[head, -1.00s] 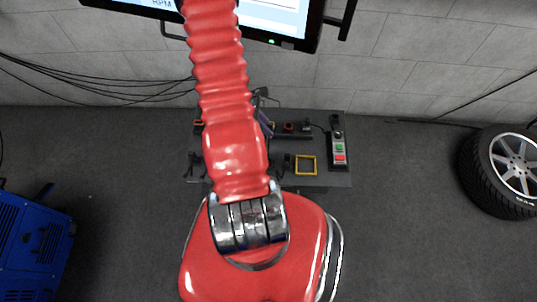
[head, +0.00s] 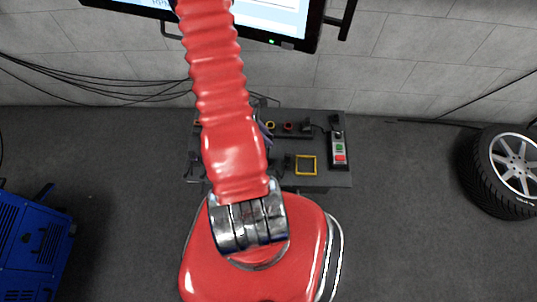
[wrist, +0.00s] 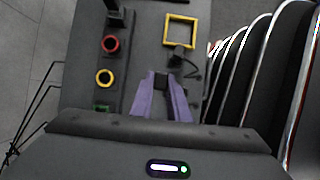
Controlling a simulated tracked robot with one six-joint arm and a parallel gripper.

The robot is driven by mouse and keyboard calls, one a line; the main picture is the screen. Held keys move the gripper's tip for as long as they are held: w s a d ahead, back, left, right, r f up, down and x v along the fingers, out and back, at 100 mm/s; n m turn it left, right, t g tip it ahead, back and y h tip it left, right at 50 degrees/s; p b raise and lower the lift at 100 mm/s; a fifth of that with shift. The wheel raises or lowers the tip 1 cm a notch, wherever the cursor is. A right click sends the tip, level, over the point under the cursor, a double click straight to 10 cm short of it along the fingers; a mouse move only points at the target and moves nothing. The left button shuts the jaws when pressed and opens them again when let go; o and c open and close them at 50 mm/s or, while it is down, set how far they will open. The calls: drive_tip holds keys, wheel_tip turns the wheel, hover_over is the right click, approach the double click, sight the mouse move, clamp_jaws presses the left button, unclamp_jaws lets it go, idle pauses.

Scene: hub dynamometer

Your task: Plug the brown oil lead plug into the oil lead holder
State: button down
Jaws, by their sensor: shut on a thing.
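My gripper (wrist: 165,105) shows in the wrist view as two purple fingers over the dark bench. It is shut on a small dark piece (wrist: 161,81) near the fingertips; its colour is too dark to tell whether it is the brown plug. A dark strip to its left carries a red ring (wrist: 110,44), a yellow ring (wrist: 105,77) and a green fitting (wrist: 101,107). I cannot tell which fitting is the oil lead holder. In the head view my red arm hides most of the gripper.
A yellow square frame (head: 306,166) lies on the bench (head: 322,180). A button box (head: 338,148) lies at its right end. A monitor (head: 270,20) hangs behind. A blue machine (head: 32,245) stands left and a wheel (head: 500,170) right. Dark cable (wrist: 187,64) lies beside the fingers.

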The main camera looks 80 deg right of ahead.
drive_tip(key=shift+s+a, duration=0.25)
drive_tip(key=shift+a, duration=0.8)
drive_tip(key=shift+s+a, duration=0.25)
drive_tip(key=shift+a, duration=0.75)
drive_tip(key=shift+f, duration=1.9)
drive_tip(key=shift+f, duration=1.5)
drive_tip(key=c, duration=1.6)
unclamp_jaws()
drive_tip(key=shift+r, duration=0.1)
drive_tip(key=shift+v, duration=6.8)
drive_tip(key=shift+d, duration=0.1)
